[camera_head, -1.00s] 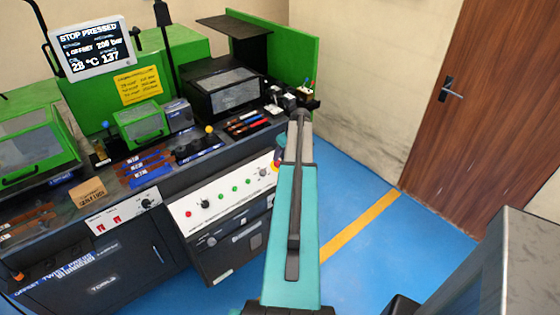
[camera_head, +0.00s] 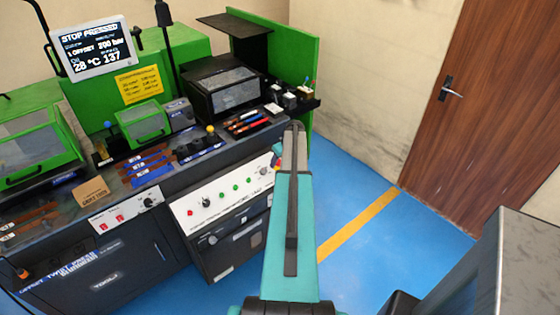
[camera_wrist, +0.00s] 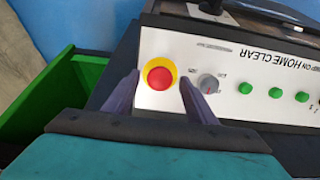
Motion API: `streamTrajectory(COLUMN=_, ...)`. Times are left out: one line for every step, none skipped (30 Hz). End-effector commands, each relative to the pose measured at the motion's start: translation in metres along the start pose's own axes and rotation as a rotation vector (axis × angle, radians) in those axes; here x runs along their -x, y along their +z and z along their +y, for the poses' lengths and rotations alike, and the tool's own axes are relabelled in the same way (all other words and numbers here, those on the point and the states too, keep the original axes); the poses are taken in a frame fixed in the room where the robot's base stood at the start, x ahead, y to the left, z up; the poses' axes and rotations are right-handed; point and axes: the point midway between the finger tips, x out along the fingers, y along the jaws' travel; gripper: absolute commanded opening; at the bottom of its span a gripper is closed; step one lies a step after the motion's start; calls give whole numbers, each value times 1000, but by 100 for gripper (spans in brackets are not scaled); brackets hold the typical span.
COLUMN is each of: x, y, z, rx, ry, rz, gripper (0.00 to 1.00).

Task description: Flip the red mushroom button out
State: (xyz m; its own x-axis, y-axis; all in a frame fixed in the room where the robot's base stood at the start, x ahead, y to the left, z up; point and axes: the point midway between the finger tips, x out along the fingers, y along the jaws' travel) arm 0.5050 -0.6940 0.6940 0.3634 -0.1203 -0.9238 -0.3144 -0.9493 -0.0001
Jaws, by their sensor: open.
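The red mushroom button (camera_wrist: 160,77) sits on a yellow round collar at one end of the white control panel (camera_wrist: 210,55) in the wrist view. My gripper (camera_wrist: 158,88) is open, with one finger on each side of the button. Whether the fingers touch the button cannot be told. In the head view, the button is largely hidden by my arm; a bit of red and yellow shows beside the arm at the panel's right end. The display screen (camera_head: 90,47) reads "STOP PRESSED".
A grey selector knob (camera_wrist: 208,83) is close to the right finger, with several green buttons (camera_wrist: 275,92) beyond it. A green box part (camera_wrist: 50,115) stands at the left in the wrist view. Blue floor (camera_head: 345,185) is clear right of the machine.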

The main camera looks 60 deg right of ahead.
Motion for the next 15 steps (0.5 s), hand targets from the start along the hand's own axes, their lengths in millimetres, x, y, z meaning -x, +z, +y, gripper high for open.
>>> streamTrajectory(x=0, y=0, z=0, rx=0, ry=0, rz=0, gripper=48)
streamTrajectory(x=0, y=0, z=0, rx=0, ry=0, rz=0, gripper=43)
streamTrajectory(x=0, y=0, z=0, rx=0, ry=0, rz=0, gripper=36)
streamTrajectory(x=0, y=0, z=0, rx=-1, ry=0, rz=0, gripper=31)
streamTrajectory(x=0, y=0, z=0, rx=-1, ry=0, rz=0, gripper=26)
streamTrajectory(x=0, y=0, z=0, rx=-1, ry=0, rz=0, gripper=19)
streamTrajectory(x=0, y=0, z=0, rx=-1, ry=0, rz=0, gripper=14)
streamTrajectory(x=0, y=0, z=0, rx=-1, ry=0, rz=0, gripper=9)
streamTrajectory(x=0, y=0, z=0, rx=-1, ry=0, rz=0, gripper=2)
streamTrajectory(x=0, y=0, z=0, rx=-1, ry=0, rz=0, gripper=0)
streamTrajectory(x=0, y=0, z=0, rx=-1, ry=0, rz=0, gripper=0)
streamTrajectory(x=0, y=0, z=1, rx=-1, ry=0, rz=0, gripper=0)
streamTrajectory(x=1, y=1, z=1, rx=-1, ry=0, rz=0, gripper=0)
streamTrajectory(x=1, y=1, z=1, rx=-1, ry=0, rz=0, gripper=0)
streamTrajectory(x=3, y=1, z=1, rx=-1, ry=0, rz=0, gripper=0)
